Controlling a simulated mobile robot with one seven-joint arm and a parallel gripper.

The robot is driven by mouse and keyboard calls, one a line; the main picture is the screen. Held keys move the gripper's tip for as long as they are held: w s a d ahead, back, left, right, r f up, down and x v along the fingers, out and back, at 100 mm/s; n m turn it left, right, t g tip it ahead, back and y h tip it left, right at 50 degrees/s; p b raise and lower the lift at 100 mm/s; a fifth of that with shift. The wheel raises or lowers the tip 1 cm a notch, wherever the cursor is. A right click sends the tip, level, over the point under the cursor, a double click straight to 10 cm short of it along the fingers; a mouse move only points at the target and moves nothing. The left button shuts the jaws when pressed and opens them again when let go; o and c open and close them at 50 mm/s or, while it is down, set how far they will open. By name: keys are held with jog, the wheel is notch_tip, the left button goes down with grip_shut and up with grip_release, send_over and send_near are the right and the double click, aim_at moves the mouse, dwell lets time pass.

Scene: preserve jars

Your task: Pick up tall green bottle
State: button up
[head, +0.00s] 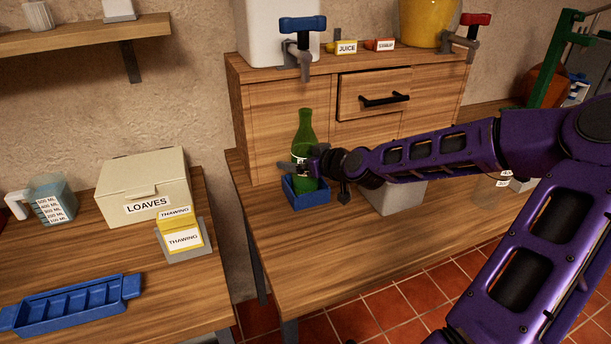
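The tall green bottle (306,128) stands about upright in a small blue open box (309,202) on the right-hand wooden table. It has a pale label, partly covered. My gripper (303,167) is at the bottle's lower half, reaching in from the right. A grey finger part shows just left of the bottle and another part of the gripper overlaps its right side. I cannot tell whether the fingers press on the glass. The bottle's base is hidden inside the box.
A grey container (397,199) stands behind my wrist. A wooden cabinet (290,125) with a drawer (374,95) rises close behind the bottle. The table front (300,245) is clear. On the left table are a LOAVES box (143,185), a measuring jug (52,199) and a blue tray (70,304).

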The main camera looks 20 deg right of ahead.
jog(key=shift+w+f, duration=0.15)
jog(key=shift+w, duration=0.2)
jog(key=shift+c, duration=0.2)
grip_shut()
